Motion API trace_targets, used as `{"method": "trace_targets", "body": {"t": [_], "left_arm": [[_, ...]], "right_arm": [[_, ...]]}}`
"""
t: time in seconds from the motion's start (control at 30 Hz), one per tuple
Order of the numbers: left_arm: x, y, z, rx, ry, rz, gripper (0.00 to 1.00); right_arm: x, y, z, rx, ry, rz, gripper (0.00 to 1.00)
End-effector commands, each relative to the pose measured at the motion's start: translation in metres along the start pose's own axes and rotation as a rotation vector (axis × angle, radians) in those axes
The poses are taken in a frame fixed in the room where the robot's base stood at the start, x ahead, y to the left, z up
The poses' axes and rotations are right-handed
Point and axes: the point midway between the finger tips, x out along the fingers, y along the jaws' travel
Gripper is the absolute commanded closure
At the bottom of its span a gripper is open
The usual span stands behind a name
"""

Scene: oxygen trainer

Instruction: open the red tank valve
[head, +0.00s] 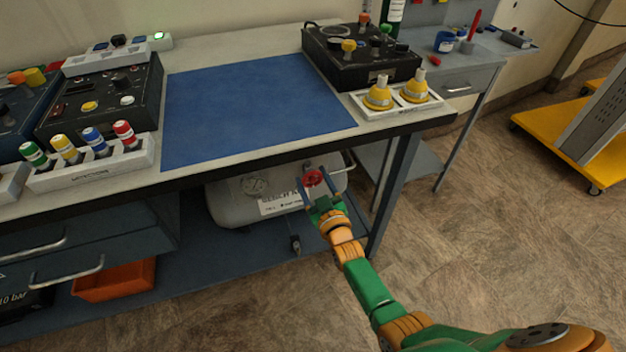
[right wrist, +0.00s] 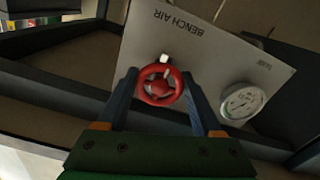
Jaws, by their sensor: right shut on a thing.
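The red tank valve (head: 313,177) is a small round handwheel on the front of the grey air tank (head: 232,207), which lies on the shelf under the bench. In the right wrist view the red wheel (right wrist: 160,85) sits between my fingertips, in front of a plate marked BENCH AIR (right wrist: 205,50). My right gripper (head: 316,185) reaches in from the lower right and is shut on the wheel's rim, one finger on each side. A white mark shows at the wheel's top in the wrist view. My left gripper is not in view.
A pressure gauge (head: 255,187) sits beside the valve on the tank. The bench edge passes just above the valve, and a bench leg (head: 392,190) stands to its right. An orange bin (head: 115,281) is on the lower shelf.

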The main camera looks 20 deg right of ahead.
Motion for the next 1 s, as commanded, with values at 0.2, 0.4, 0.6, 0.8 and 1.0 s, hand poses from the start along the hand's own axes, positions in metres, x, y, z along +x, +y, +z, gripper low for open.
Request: {"method": "trace_targets", "body": {"t": [0.2,0.4,0.6,0.8,1.0], "left_arm": [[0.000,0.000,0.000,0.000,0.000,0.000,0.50],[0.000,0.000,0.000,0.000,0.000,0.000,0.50],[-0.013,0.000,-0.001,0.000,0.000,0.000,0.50],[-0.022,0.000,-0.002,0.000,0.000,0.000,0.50],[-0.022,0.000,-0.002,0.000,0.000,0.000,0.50]], "right_arm": [[-0.001,-0.001,0.001,-0.002,-0.003,-0.002,0.03],[0.000,0.000,0.001,-0.001,-0.001,-0.001,0.03],[-0.021,0.001,-0.003,-0.001,-0.004,-0.001,0.03],[-0.062,0.000,-0.001,-0.002,-0.004,-0.002,0.03],[-0.072,0.000,0.001,-0.001,-0.002,-0.001,0.03]]}}
